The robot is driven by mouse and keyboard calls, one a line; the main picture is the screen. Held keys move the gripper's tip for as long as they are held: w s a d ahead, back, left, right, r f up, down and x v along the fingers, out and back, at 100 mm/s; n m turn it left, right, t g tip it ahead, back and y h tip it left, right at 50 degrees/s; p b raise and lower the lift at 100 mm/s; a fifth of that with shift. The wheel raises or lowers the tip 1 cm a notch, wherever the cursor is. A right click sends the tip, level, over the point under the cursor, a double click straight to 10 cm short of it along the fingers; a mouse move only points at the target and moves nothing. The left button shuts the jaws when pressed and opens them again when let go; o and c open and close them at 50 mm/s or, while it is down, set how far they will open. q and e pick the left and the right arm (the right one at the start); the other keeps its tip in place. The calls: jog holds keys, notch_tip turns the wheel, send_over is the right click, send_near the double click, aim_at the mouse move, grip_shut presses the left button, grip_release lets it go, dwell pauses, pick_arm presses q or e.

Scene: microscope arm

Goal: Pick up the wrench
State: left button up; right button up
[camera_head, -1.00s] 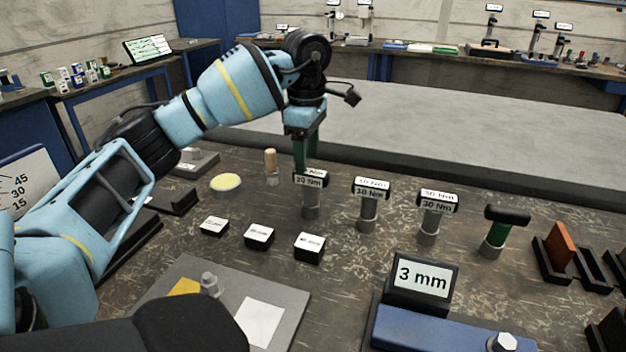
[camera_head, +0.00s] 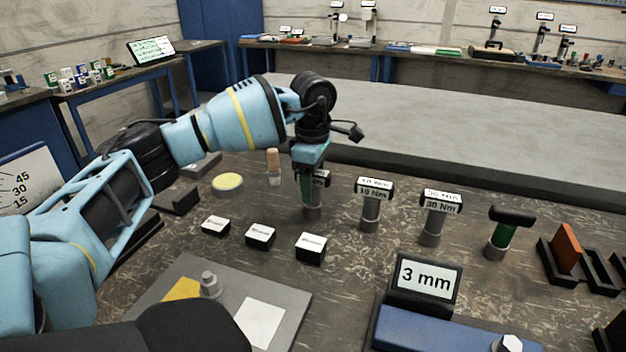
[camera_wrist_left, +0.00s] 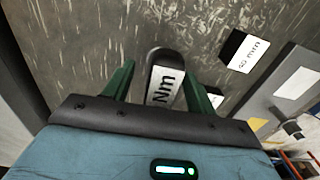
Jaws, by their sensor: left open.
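Several T-shaped wrenches with labelled heads stand upright in a row on the bench. The leftmost one (camera_head: 321,180) is partly hidden behind my left gripper (camera_head: 311,183). In the left wrist view its black head with a white "Nm" label (camera_wrist_left: 164,86) lies between the two green fingers of my left gripper (camera_wrist_left: 158,78), which are open around it. Contact cannot be told. To its right stand the 10 Nm wrench (camera_head: 373,200), the 30 Nm wrench (camera_head: 438,212) and a black-topped green-handled tool (camera_head: 508,230). My right gripper is not in view.
Small labelled black blocks (camera_head: 261,237) sit in front of the wrenches. A wooden-handled tool (camera_head: 273,165) and a yellow disc (camera_head: 227,184) are to the left. A "3 mm" sign (camera_head: 426,278) and a grey plate (camera_head: 225,305) with a bolt are in front.

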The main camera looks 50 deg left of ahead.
pick_arm(q)
grip_shut()
dwell(0.3)
jog(key=shift+r, duration=0.25)
notch_tip(320, 180, up, 3)
jog(key=shift+w+r, duration=0.1)
jog(key=shift+r, duration=0.05)
jog(key=s+d, duration=0.1)
jog(key=d, duration=0.7)
jog(key=s+d+r, duration=0.1)
jog(key=s+d, duration=0.1)
jog(key=d, duration=0.5)
jog(key=shift+s+d+r+p, duration=0.15)
jog(key=shift+s+d+p, duration=0.15)
jog(key=shift+d, duration=0.05)
